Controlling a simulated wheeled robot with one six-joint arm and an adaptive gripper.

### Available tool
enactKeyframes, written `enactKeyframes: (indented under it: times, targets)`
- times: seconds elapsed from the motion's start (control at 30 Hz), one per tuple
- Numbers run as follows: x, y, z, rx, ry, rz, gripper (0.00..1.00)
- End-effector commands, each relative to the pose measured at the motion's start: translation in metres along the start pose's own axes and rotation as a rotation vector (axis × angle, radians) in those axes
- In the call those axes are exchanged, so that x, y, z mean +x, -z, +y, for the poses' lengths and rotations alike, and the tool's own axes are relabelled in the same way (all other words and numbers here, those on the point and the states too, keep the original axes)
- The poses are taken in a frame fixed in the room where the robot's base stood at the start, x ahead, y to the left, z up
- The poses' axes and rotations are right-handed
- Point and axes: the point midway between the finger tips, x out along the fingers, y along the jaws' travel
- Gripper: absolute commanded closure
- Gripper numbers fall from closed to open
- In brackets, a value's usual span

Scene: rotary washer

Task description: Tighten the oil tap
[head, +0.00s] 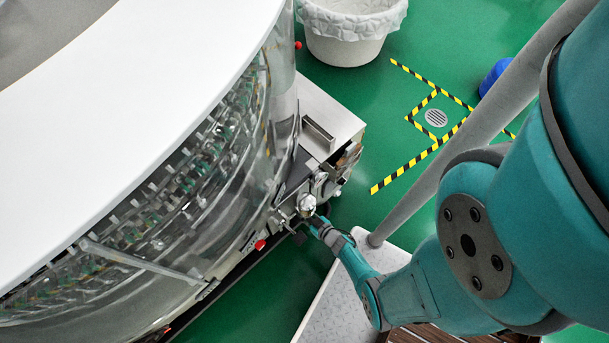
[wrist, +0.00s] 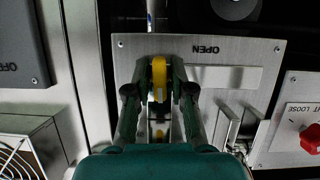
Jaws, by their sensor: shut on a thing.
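The oil tap shows in the wrist view as a yellow handle (wrist: 158,72) on a metal plate with an upside-down "OPEN" label. My gripper (wrist: 159,88) has one finger on each side of the yellow handle and is shut on it. The handle stands upright in the picture, in line with the thin pipe above it. In the head view my gripper (head: 312,219) reaches the low front side of the washer, and the tap there is too small and covered to make out.
The large round washer (head: 140,110) fills the left. A red knob (wrist: 311,138) sits right of the plate, and a vent grille (wrist: 20,158) is at lower left. A grey rail (head: 480,125) runs beside my arm. A lined bin (head: 350,45) stands on open green floor.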

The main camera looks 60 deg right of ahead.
Motion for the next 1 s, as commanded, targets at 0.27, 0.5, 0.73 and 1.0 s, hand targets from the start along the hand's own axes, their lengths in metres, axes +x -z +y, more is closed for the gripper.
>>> enactKeyframes:
  times: [0.27,0.5,0.73,1.0]
  targets:
    - [0.0010,0.0008,0.0010,0.064,0.027,0.000,1.00]
    - [0.0010,0.0008,0.0008,0.064,0.028,0.000,1.00]
    - [0.0007,0.0006,0.0006,0.064,0.027,0.000,0.62]
    - [0.0003,0.0002,0.0004,0.064,0.027,-0.001,0.62]
